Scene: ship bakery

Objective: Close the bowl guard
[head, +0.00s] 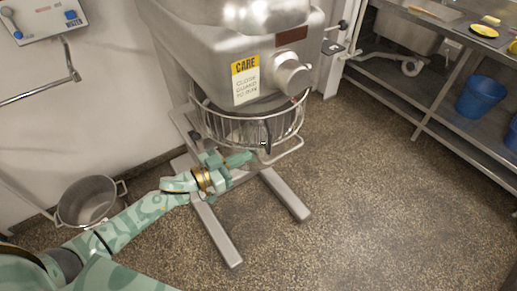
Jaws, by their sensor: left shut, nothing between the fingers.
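The bowl guard (222,128) is a round cage of metal bars below the head of a large grey mixer (215,50). A yellow and white label (246,80) on the mixer reads "CARE close guard to run". My left gripper (250,157) is shut and empty, low at the front of the guard. Its tip is close to the guard's lower front edge and a dark vertical handle; I cannot tell whether it touches. My right gripper is not in view.
The mixer's legs (285,194) reach forward along the speckled floor. A metal pot (88,200) stands by the left wall. A steel bench (440,110) with a blue bucket (480,97) on its lower shelf is at right. The floor at front right is clear.

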